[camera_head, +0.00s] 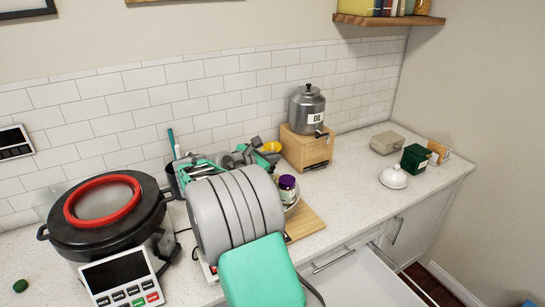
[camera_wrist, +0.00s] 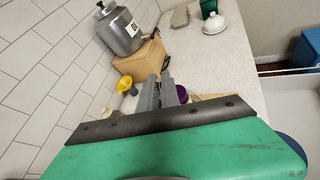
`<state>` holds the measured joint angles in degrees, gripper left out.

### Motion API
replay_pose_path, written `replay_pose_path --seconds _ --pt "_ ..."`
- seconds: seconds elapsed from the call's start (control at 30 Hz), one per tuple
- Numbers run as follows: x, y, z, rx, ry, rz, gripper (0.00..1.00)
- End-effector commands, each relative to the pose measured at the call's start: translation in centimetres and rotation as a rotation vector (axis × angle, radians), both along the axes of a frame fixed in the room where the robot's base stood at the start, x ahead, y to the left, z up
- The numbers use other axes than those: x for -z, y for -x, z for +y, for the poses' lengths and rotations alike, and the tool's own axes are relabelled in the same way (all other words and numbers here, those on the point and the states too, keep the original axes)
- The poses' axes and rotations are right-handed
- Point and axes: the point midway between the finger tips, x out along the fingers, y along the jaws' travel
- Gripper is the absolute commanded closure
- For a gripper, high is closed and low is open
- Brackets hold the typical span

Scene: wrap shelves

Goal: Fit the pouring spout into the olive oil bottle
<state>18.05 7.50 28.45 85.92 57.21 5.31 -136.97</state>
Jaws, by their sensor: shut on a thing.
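My gripper (camera_head: 254,158) has its grey fingers low over the counter, left of the wooden box; in the wrist view the fingers (camera_wrist: 161,92) are close together. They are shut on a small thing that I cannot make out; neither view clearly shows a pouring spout. I cannot pick out the olive oil bottle in either view. A jar with a purple lid (camera_head: 287,183) stands just right of my arm; its purple lid (camera_wrist: 182,94) shows beside the fingers in the wrist view. A yellow funnel-like thing (camera_head: 271,147) lies near the wall, also in the wrist view (camera_wrist: 125,84).
A metal OIL dispenser (camera_head: 307,109) stands on a wooden box (camera_head: 302,148). A wooden board (camera_head: 306,222) lies in front. A black cooker (camera_head: 105,218) is at left. A white lidded dish (camera_head: 394,176) and green box (camera_head: 415,158) are at right. A drawer (camera_head: 360,281) is open.

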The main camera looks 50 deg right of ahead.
Motion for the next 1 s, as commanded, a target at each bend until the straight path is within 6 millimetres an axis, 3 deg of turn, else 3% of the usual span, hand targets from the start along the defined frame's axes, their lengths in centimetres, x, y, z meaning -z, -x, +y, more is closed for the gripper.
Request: replay_pose_path --seconds 0.93,1.0 --pt "2.5 0.0 0.0 0.0 -0.001 0.0 1.0" --pt "2.4 0.0 0.0 0.0 0.0 0.0 0.89"
